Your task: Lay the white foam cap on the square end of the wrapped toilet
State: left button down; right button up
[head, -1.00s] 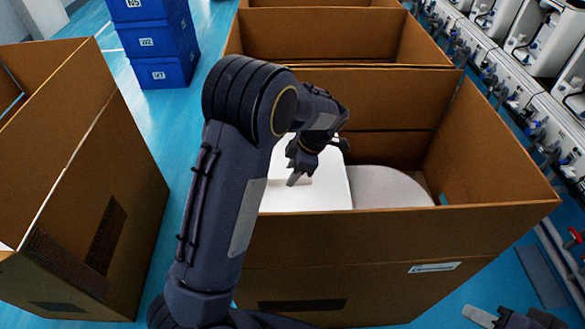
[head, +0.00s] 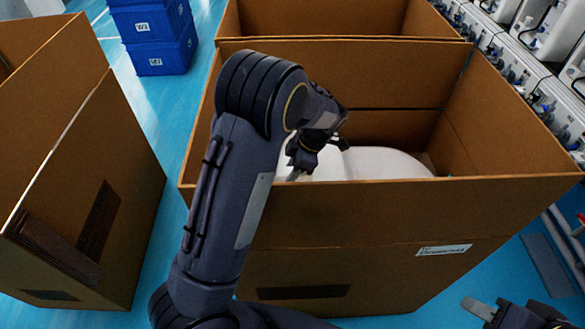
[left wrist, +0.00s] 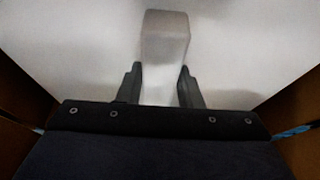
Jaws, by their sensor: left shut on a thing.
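The white foam cap (head: 326,164) is inside the near open cardboard box, partly hidden by my left arm and the box's front wall. The wrapped toilet (head: 388,163) shows as a pale rounded shape to the right of the cap. My left gripper (head: 300,174) reaches down into the box, shut on the cap. In the left wrist view, its fingers (left wrist: 161,88) are on either side of a raised white block on the cap (left wrist: 80,60). Whether the cap touches the toilet is hidden. My right gripper (head: 480,309) is at the bottom right, outside the box and only partly shown.
The near box (head: 390,215) has high walls around the toilet. Another open box (head: 350,20) stands behind it, and one (head: 85,180) at the left. Blue crates (head: 150,35) are stacked at the back left. White units (head: 560,30) line the right.

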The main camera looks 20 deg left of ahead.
pick_arm(q)
jog(key=shift+f+b, duration=0.3)
jog(key=shift+f, duration=0.05)
dwell(0.6)
jog(key=c, duration=0.9)
grip_release()
